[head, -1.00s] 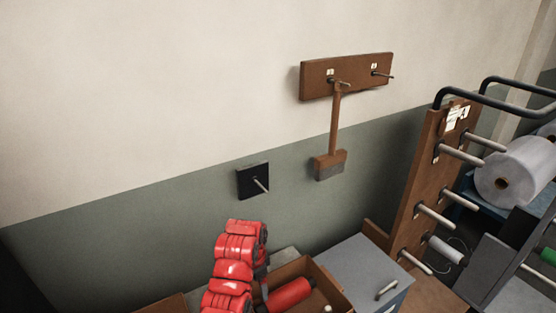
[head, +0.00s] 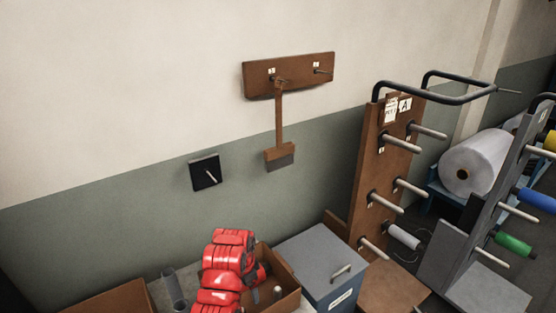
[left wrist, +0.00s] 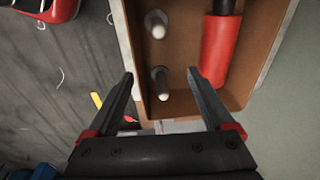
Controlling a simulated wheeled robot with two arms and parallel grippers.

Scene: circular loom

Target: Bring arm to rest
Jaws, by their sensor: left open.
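My left arm (head: 228,265) is red and rises into the bottom middle of the head view, in front of an open brown box (head: 290,299). The left gripper's jaws do not show clearly there. In the left wrist view the left gripper (left wrist: 161,74) has its two dark fingers spread apart with nothing between them. Its fingertips are near the end of the brown box (left wrist: 262,60), which holds a red cylinder (left wrist: 215,48) and two pale-tipped upright pegs (left wrist: 157,25). My right gripper is in no view.
A grey cabinet (head: 318,255) stands right of the box. A wooden rack with pegs (head: 368,180) and dark handles stands further right. A black plate with a peg (head: 203,172) is on the wall. The wall area left of it is clear.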

